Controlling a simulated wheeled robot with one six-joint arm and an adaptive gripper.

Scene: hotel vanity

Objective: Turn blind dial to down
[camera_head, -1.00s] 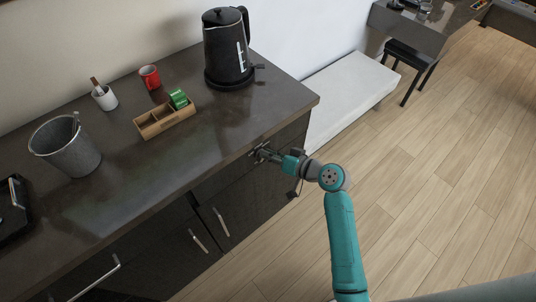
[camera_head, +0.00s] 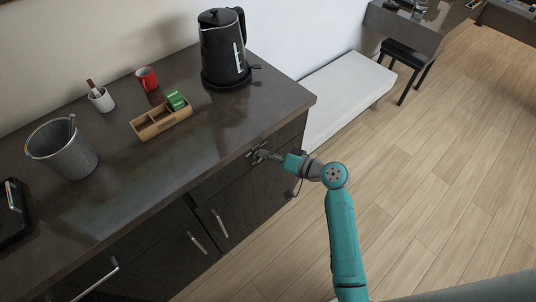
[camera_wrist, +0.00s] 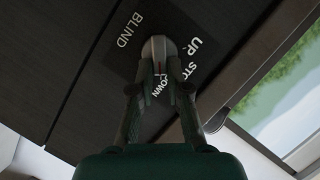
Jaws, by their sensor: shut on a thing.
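The blind dial (camera_wrist: 158,45) is a small pale grey knob on a dark label plate (camera_wrist: 127,60) on the cabinet front. The plate reads BLIND, UP, STOP and DOWN. In the wrist view my gripper (camera_wrist: 160,68) is shut on the dial, one finger on each side, partly covering it and the lettering. DOWN shows between and beside the fingers. A small pale line sits near DOWN, but I cannot tell clearly where the dial points. In the head view my gripper (camera_head: 257,156) reaches the cabinet front just below the counter edge; the dial is too small to make out there.
The dark counter (camera_head: 120,185) overhangs near my gripper. The floor (camera_head: 440,180) to the right is free.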

